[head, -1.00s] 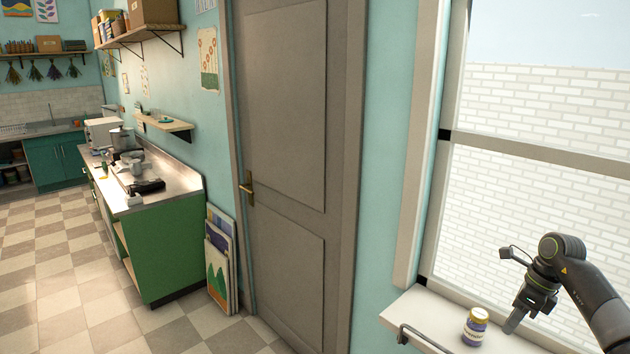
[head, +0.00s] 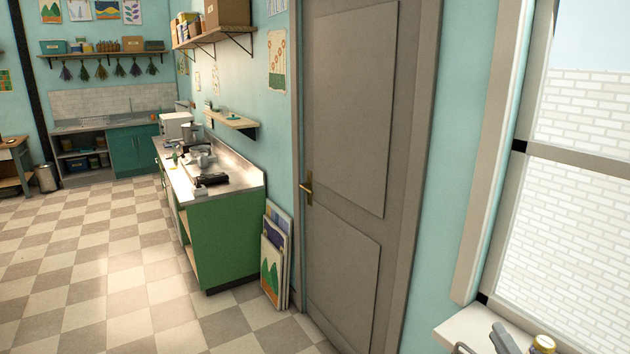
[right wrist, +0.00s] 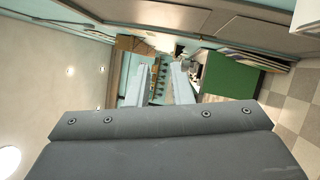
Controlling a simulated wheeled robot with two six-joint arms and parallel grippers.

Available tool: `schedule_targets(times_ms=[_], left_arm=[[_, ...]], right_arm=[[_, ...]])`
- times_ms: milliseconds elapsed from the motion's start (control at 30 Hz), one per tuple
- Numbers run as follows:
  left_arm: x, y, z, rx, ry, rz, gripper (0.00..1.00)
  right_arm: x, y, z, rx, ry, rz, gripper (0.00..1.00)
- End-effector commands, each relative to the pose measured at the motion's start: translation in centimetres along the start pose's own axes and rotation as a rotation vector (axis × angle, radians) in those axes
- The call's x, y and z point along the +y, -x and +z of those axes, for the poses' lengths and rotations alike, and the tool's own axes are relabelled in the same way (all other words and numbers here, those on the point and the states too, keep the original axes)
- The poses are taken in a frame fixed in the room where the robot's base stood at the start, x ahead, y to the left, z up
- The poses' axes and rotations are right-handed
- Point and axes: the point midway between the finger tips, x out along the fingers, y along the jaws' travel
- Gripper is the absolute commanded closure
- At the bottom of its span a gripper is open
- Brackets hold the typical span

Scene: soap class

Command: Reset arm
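My right gripper shows only as a grey finger end (head: 503,337) at the bottom edge of the head view, over the window sill; the rest of that arm is out of the picture. In the right wrist view, the two pale fingers of the right gripper (right wrist: 158,80) stand apart with nothing between them. My left gripper is in neither view.
A grey door (head: 350,170) is left of the window. A green counter (head: 225,240) and leaning pictures (head: 275,260) stand beyond. The checkered floor (head: 110,270) is open at left.

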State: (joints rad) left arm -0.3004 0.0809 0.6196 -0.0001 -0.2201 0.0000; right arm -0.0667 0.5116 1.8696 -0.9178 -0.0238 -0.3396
Motion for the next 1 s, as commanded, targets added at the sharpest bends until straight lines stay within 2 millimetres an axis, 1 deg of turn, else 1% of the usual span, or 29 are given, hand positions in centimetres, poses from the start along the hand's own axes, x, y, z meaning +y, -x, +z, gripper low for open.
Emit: schedule_targets(times_ms=[33,167,200,267,300,367,400,467,500,567,600,700,800,1000], left_arm=[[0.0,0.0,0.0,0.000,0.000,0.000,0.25],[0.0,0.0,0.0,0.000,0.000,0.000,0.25],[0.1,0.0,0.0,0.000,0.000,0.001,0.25],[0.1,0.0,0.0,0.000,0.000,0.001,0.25],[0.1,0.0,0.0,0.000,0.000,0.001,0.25],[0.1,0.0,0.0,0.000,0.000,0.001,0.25],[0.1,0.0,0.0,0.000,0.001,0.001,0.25],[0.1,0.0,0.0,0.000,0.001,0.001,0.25],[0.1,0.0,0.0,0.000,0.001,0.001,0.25],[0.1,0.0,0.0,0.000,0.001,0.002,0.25],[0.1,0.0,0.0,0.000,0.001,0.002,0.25],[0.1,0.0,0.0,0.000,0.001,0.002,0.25],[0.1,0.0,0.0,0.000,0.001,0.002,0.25],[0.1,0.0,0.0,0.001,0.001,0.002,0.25]], right_arm=[[-0.5,1.3,0.4,-0.078,-0.096,-0.028,0.80],[-2.3,4.9,1.6,-0.290,-0.352,-0.125,0.80],[-3.0,6.2,1.8,-0.354,-0.429,-0.160,0.80],[-4.2,8.3,1.8,-0.449,-0.543,-0.218,0.80],[-5.0,9.8,1.7,-0.511,-0.616,-0.261,0.80],[-6.2,12.1,1.3,-0.602,-0.724,-0.329,0.80],[-7.0,13.8,0.8,-0.663,-0.797,-0.379,0.80],[-8.0,16.4,-0.1,-0.751,-0.898,-0.457,0.80],[-8.6,18.1,-0.8,-0.807,-0.960,-0.511,0.80],[-9.3,20.6,-2.1,-0.884,-1.046,-0.592,0.80],[-9.6,22.1,-3.0,-0.930,-1.096,-0.644,0.80],[-9.9,25.4,-5.1,-1.022,-1.196,-0.759,0.80],[-9.9,28.2,-7.1,-1.098,-1.272,-0.864,0.80],[-8.8,32.9,-10.8,-1.215,-1.384,-1.057,0.80]])
